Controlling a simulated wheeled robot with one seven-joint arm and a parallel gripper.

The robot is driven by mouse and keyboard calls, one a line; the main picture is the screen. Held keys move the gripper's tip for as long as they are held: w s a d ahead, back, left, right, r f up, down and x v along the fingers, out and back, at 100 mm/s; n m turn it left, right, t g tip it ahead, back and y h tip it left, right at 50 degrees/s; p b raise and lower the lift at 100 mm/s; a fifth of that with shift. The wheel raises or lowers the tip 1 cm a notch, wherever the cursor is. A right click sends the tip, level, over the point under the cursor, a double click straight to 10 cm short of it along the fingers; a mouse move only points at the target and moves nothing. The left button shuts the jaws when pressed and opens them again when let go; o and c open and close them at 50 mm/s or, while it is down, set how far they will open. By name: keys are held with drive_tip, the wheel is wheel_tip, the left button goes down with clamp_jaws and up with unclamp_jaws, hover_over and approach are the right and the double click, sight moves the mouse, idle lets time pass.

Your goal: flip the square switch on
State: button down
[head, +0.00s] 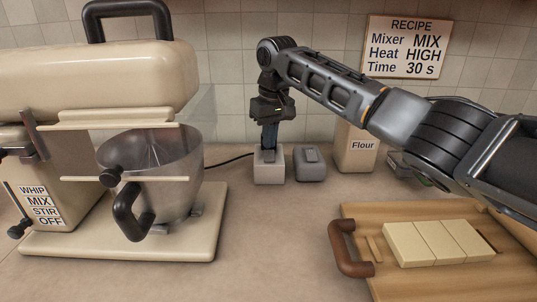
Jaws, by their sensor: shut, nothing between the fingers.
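A light, square-sided switch box (269,175) stands on the counter near the back wall, with a black cord running off to its left. My gripper (269,147) points straight down at its top, fingers shut with nothing between them. The fingertips meet or nearly meet the top of the box; I cannot tell whether they press on it. They hide part of its top, so its on or off state does not show. A grey, rounded box with a raised top (310,164) stands just right of it, apart from my gripper.
A cream stand mixer (120,245) with a steel bowl (160,160) fills the left. A flour canister (358,160) stands behind my arm. A wooden board (400,283) with pale blocks (437,245) lies front right. A recipe sign (406,47) is on the wall. The middle front counter is clear.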

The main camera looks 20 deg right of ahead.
sight(269, 152)
drive_tip(key=shift+f, duration=0.9)
idle(0.3)
wheel_tip(269, 152, up, 7)
drive_tip(key=p, duration=0.6)
drive_tip(key=shift+r+p, duration=0.1)
drive_tip(key=shift+p, duration=0.25)
